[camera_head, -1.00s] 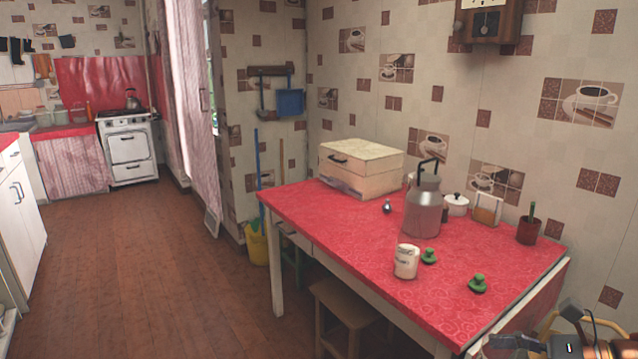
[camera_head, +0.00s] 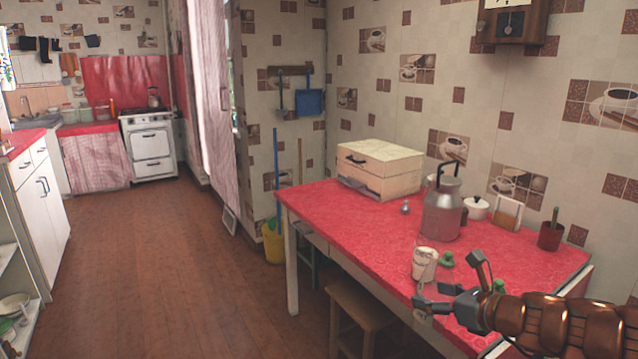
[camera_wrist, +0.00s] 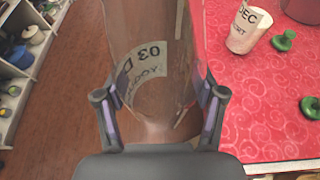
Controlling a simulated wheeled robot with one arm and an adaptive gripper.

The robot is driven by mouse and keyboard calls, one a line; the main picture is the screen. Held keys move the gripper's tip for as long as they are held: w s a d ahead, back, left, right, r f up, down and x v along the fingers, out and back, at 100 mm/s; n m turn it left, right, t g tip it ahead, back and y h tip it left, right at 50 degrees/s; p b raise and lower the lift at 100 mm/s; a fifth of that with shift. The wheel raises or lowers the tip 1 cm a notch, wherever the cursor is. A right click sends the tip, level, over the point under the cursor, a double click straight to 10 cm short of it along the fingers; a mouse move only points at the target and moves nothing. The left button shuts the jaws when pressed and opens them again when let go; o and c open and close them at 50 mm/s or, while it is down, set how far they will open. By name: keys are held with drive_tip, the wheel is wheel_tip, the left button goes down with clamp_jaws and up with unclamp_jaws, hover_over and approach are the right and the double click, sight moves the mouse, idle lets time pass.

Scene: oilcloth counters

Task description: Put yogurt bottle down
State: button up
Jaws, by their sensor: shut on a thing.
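The yogurt bottle (camera_wrist: 150,75) is clear and see-through, with a pale label carrying dark print. In the wrist view it fills the space between the two fingers of my gripper (camera_wrist: 160,115), which is shut on it. The red table edge and brown floor show around and through it. In the head view my gripper (camera_head: 452,284) is at the table's near edge, in front of the white cup; the clear bottle is hard to make out there. The red-covered table (camera_head: 370,232) also shows in the wrist view (camera_wrist: 250,110).
A white printed cup (camera_head: 424,264) and small green objects (camera_wrist: 284,41) stand near the bottle. A metal can (camera_head: 441,212), white pot (camera_head: 477,208) and dark red pot (camera_head: 551,236) stand farther back. A box (camera_head: 380,170) is at the far left. The table's front left is clear.

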drive_tip(key=w+a+m+t+h, duration=0.1)
drive_tip(key=w+a+m+h, duration=0.2)
drive_tip(key=w, duration=0.7)
drive_tip(key=shift+w+a+r+t, duration=0.2)
drive_tip(key=shift+w+a+t, duration=0.1)
drive_tip(key=shift+a, duration=0.6)
drive_tip(key=shift+a+f, duration=0.1)
drive_tip(key=shift+f, duration=0.05)
